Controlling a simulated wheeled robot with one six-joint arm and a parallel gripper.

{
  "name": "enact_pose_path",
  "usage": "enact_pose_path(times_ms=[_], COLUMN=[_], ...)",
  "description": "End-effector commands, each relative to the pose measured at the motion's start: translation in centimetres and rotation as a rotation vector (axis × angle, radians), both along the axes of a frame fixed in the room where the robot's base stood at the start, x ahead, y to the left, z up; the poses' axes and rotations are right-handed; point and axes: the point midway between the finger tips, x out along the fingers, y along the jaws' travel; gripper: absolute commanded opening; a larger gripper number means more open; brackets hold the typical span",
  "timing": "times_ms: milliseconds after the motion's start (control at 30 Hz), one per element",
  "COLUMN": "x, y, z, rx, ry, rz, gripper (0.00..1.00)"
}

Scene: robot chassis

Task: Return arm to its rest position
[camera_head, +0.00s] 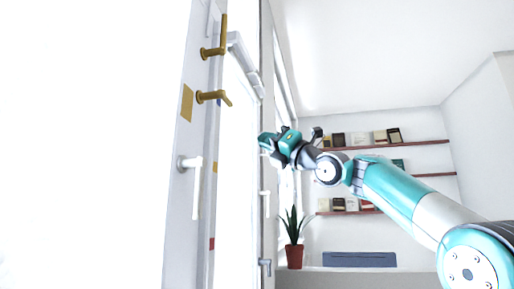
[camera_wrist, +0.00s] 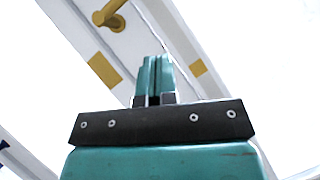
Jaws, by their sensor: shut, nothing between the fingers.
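My arm (camera_head: 393,190) reaches from the lower right toward the middle of the head view. My gripper (camera_head: 266,142) is at its end, in front of the window and frame side. In the wrist view my gripper (camera_wrist: 153,75) has its two teal fingers together, with nothing between them. The fingers point up toward a white frame. A brass handle (camera_wrist: 108,14) is beyond them at the upper left, apart from the fingers. I cannot tell how far the fingertips are from the frame.
A white frame with brass handles (camera_head: 212,97) and a white handle (camera_head: 196,186) stands left of my gripper. A potted plant (camera_head: 294,255) stands behind, below the arm. Shelves with books (camera_head: 380,142) are on the back wall. Open air lies above the arm.

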Motion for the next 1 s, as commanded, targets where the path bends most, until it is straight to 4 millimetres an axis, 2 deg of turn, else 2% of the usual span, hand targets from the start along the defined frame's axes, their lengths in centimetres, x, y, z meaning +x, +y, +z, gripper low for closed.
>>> enact_pose_path(times_ms=[700, 767, 867, 967, 1000], x=[0.0, 0.2, 0.5, 0.1, -0.4], y=[-0.2, -0.1, 0.2, 0.4, 0.4], z=[-0.4, -0.9, -3.0, -6.8, -8.7], rx=[0.002, 0.009, 0.036, 0.091, 0.122], ry=[0.027, 0.09, 0.307, 0.639, 0.785], rz=[0.005, 0.018, 0.055, 0.09, 0.096], gripper=[0.0, 0.0, 0.0, 0.0, 0.0])
